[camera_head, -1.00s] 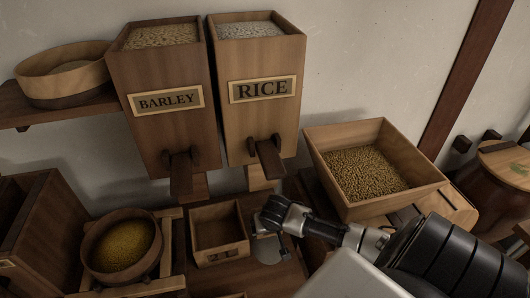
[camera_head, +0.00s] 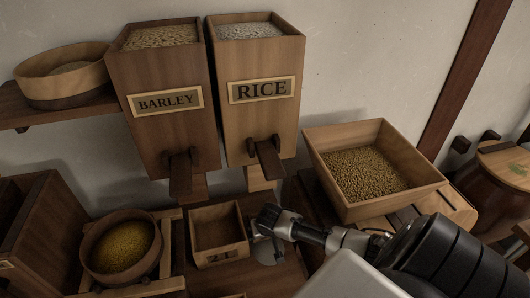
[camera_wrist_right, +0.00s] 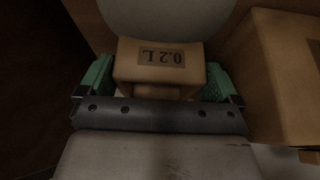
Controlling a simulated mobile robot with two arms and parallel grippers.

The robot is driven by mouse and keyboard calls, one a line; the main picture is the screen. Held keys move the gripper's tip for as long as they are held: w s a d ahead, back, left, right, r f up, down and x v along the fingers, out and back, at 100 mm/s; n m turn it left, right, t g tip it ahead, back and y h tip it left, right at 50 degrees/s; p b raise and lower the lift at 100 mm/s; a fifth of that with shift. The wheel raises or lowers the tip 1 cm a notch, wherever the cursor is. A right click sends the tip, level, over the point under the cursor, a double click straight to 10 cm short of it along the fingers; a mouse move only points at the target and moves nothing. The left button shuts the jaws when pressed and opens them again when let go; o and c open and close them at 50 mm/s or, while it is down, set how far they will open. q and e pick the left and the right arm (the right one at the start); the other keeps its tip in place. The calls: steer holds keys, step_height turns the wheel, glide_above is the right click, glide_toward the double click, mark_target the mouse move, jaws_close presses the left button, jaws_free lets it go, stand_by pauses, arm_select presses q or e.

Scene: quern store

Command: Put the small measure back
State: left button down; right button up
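The small measure, a little wooden box marked 0.2 L (camera_wrist_right: 160,62), is in the right wrist view with its label upside down. My right gripper (camera_wrist_right: 160,82) has its green fingers on both sides of it, against its sides, and appears shut on it. In the head view my right gripper (camera_head: 262,222) is just right of an open wooden box (camera_head: 218,258); the small measure is mostly hidden there. A grey round plate (camera_head: 266,252) lies below the gripper and also shows behind the measure in the wrist view (camera_wrist_right: 165,15). My left gripper is not in view.
Barley (camera_head: 160,135) and rice (camera_head: 262,125) hoppers hang behind, their spouts above the bench. A wide grain tray (camera_head: 420,182) stands right. A round bowl of yellow grain (camera_head: 90,240) sits left. In the wrist view a larger box (camera_wrist_right: 285,80) is close to the right finger.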

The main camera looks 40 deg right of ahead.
steer(key=shift+o, duration=0.3)
steer(key=shift+r, duration=0.25)
steer(key=p+v, duration=0.1)
steer(key=v, duration=1)
steer(key=shift+s+r, duration=0.25)
steer(key=shift+r, duration=0.1)
